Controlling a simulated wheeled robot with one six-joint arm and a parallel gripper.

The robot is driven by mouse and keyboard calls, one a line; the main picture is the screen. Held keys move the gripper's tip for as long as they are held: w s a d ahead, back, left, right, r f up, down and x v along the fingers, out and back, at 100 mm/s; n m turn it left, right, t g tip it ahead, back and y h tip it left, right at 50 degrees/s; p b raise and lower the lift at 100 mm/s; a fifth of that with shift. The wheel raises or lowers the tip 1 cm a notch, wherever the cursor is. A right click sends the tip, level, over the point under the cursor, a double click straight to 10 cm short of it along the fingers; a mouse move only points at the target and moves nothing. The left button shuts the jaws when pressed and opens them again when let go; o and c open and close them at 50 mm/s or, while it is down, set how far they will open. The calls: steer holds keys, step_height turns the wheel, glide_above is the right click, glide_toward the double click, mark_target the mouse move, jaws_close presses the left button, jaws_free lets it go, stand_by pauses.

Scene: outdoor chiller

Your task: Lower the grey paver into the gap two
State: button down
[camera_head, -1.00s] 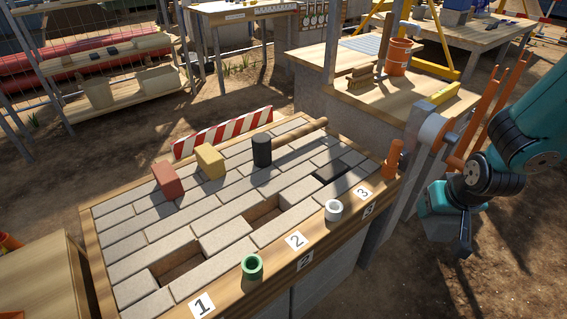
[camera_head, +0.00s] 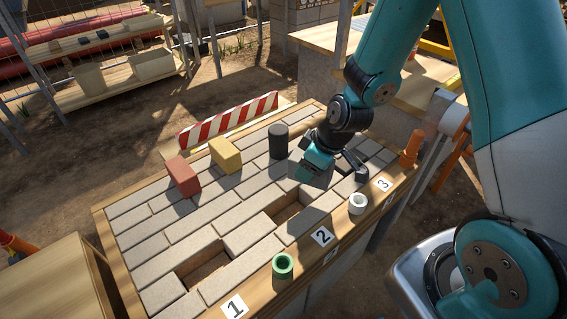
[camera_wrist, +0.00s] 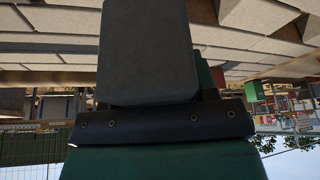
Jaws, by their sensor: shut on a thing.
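The grey paver (camera_wrist: 148,52) fills the middle of the wrist view, held in my gripper (camera_wrist: 155,105). In the head view my gripper (camera_head: 318,168) is over the right part of the paved table, behind and right of gap two. Gap two (camera_head: 286,213) is an open rectangular hole behind the label "2" (camera_head: 322,237). It looks empty. I cannot tell how far the gripper is above the paving.
Gap one (camera_head: 205,268) is open at the left. A red block (camera_head: 183,177), a yellow block (camera_head: 225,155) and a black cylinder (camera_head: 278,141) stand on the paving. Green (camera_head: 283,266), white (camera_head: 357,204) and orange (camera_head: 412,148) pieces stand along the front edge.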

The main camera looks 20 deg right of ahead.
steer(key=s+a+r+n+g+y+p, duration=0.15)
steer(key=a+n+g, duration=0.4)
steer(key=n, duration=0.75)
steer(key=shift+t, duration=0.35)
steer(key=f+b, duration=0.4)
steer(key=f, duration=0.1)
steer(key=shift+a+f+b, duration=0.25)
steer(key=shift+b, duration=0.05)
steer(key=shift+f, duration=0.1)
steer(key=shift+f+b, duration=1.4)
steer(key=shift+f, duration=0.4)
steer(key=shift+r, duration=0.2)
steer(key=shift+c, duration=1.6)
jaws_free()
